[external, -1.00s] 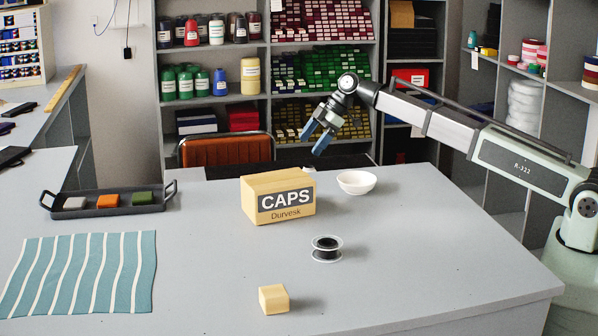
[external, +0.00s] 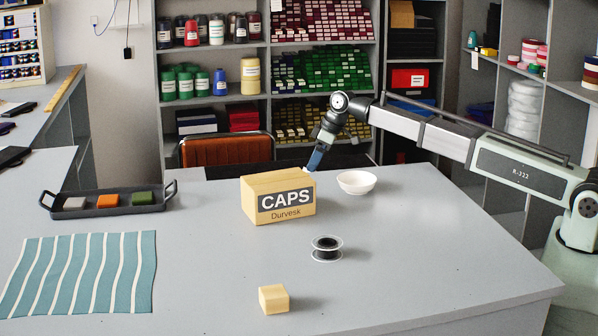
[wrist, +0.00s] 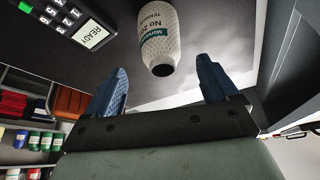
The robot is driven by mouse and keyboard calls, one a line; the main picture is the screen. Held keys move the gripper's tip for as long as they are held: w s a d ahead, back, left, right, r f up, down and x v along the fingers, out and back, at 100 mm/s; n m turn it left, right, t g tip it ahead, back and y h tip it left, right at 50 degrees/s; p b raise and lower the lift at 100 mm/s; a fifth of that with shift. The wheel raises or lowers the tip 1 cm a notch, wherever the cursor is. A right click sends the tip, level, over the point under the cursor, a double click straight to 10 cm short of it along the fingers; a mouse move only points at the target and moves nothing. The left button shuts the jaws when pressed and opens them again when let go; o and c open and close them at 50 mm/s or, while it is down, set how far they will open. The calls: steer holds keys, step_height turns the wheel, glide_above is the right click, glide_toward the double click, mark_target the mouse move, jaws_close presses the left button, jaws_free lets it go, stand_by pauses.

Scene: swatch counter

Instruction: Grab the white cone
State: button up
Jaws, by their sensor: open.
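The white cone (wrist: 157,38), with a printed label and a dark hole in its end, shows in the wrist view ahead of my gripper (wrist: 158,78). It lies in line with the gap between the two blue fingers, beyond their tips, and neither finger touches it. The fingers are spread and nothing is between them. In the external view my gripper (external: 315,163) points down just behind the right end of the CAPS box (external: 278,197). That box hides nearly all of the cone there.
A device with keys and a READY display (wrist: 92,36) is close to the cone in the wrist view. A white bowl (external: 356,182) stands right of the box. A spool (external: 326,249), a wooden block (external: 273,299) and a tray (external: 72,211) stand farther off.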

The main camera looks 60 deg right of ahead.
steer(key=shift+x, duration=3.9)
steer(key=shift+s+f, duration=0.1)
steer(key=shift+s, duration=0.05)
steer(key=c, duration=1.2)
